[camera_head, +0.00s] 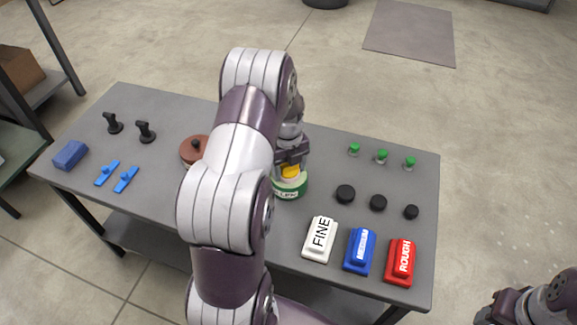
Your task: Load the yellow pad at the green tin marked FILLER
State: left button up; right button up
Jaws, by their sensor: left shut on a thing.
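The green tin (291,190) stands near the middle of the grey table, with a pale label band whose lettering is partly cut off by my arm. The yellow pad (291,171) is at the top of the tin, directly under my left gripper (290,163). My left gripper points down and is shut on the yellow pad; whether the pad touches the tin's contents cannot be told. My left arm hides the tin's left side. My right arm shows only at the bottom right corner, and its fingers are not visible.
On the table (345,268) are white FINE (319,240), blue MEDIUM (359,250) and red ROUGH (400,262) blocks, black discs (378,203), green-topped pieces (381,156), a brown round lid (194,150), blue clips (125,179), a blue block (70,155) and black knobs (146,132).

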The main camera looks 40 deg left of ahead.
pick_arm(q)
jog(key=shift+f, duration=0.1)
notch_tip(320, 180, up, 7)
jog(key=p, duration=0.6)
jog(key=shift+p, duration=0.4)
dwell(0.3)
